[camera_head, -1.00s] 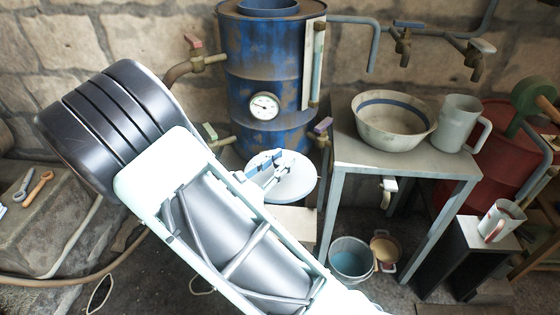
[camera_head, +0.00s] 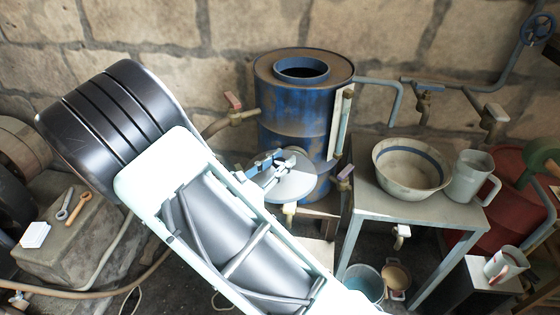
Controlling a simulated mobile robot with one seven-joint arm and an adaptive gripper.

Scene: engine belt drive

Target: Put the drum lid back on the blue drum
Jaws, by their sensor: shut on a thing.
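The blue drum (camera_head: 290,125) stands upright against the stone wall, rusty and worn. Its top has a round raised blue opening (camera_head: 301,69) that is uncovered and dark inside. The drum lid (camera_head: 295,183), a pale grey disc with a blue handle, is held in front of the drum's lower front, below the opening. My gripper (camera_head: 266,165) is shut on the lid at its handle. The fingertips are partly hidden by my own arm, which fills the left and lower middle of the view.
A grey table (camera_head: 405,205) right of the drum carries a bowl (camera_head: 411,165) and a mug (camera_head: 471,177). Valves and pipes stick out beside the drum, including a red-handled valve (camera_head: 235,108). A bucket (camera_head: 362,281) stands below. Space above the opening is clear.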

